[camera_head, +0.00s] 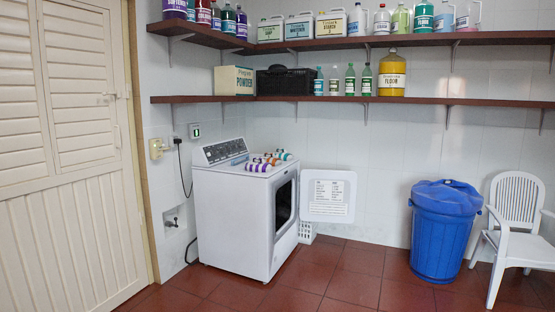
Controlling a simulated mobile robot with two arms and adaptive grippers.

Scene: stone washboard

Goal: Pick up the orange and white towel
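Several small striped rolled towels lie side by side on the top of a white front-loading machine (215,177). The orange and white towel (266,161) appears to lie in the middle of the row, behind the purple and white towel (257,167). A teal and white towel (284,155) lies at the far end, with a reddish one between. The towels are small in view, so their exact borders are hard to tell. Neither of my grippers is in view.
The machine's door (328,196) stands open to the right. A blue bin (440,235) and a white chair (515,215) stand at the right. Two shelves with bottles run above; the lower shelf (330,99) is over the machine. The tiled floor (335,280) in front is clear.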

